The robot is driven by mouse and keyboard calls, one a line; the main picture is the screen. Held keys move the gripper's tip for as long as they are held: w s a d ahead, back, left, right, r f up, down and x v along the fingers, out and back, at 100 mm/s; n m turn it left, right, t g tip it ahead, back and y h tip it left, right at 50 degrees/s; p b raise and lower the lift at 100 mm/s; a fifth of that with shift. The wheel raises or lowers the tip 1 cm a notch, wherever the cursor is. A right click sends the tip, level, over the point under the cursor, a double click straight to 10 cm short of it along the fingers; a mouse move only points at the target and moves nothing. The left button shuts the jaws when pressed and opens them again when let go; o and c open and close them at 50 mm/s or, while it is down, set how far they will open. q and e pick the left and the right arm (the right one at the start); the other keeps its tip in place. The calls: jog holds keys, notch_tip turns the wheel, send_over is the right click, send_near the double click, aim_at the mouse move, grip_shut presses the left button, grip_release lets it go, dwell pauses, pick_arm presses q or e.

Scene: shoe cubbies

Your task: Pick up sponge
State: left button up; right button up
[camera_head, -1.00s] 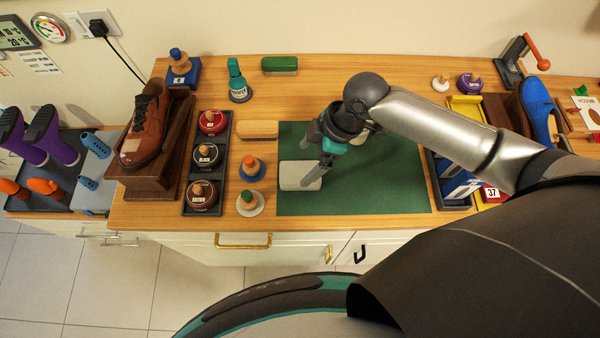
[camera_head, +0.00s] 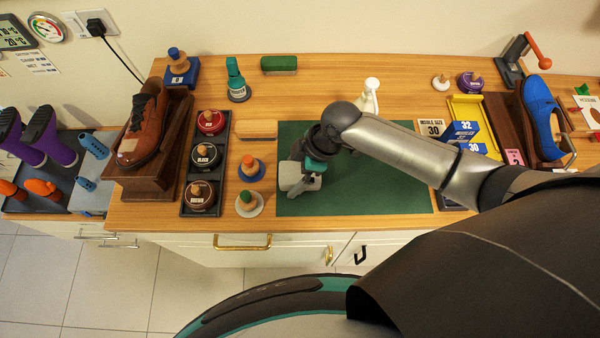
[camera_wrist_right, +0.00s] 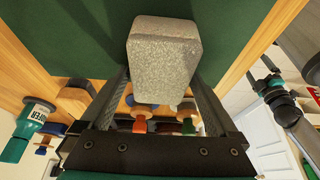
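The sponge is a light grey block (camera_head: 287,174) at the left front of the green mat (camera_head: 370,190). My right gripper (camera_head: 303,184) is lowered over it, pointing down. In the right wrist view the sponge (camera_wrist_right: 163,60) sits between the ends of the two dark fingers (camera_wrist_right: 163,85), one along each side. I see no clear gap at the fingertips, but cannot tell whether they press on it. The sponge appears to be still at the mat. Part of it is hidden by the gripper in the head view. My left gripper is not in view.
Left of the mat stand a wooden-handled brush (camera_head: 256,130), two round daubers (camera_head: 250,168) and a dark tray of polish tins (camera_head: 226,130). A white-topped item (camera_head: 371,90) stands behind the mat. Boxes (camera_head: 466,130) are to the right. The mat's middle is clear.

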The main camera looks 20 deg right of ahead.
aim_at(295, 172)
jog(key=c, duration=1.3)
jog(key=shift+o, duration=0.2)
jog(key=shift+r, duration=0.15)
notch_tip(295, 172, up, 20)
jog(key=p, duration=0.3)
jog(key=o, duration=0.9)
jog(key=shift+c, duration=0.2)
jog(key=c, duration=0.6)
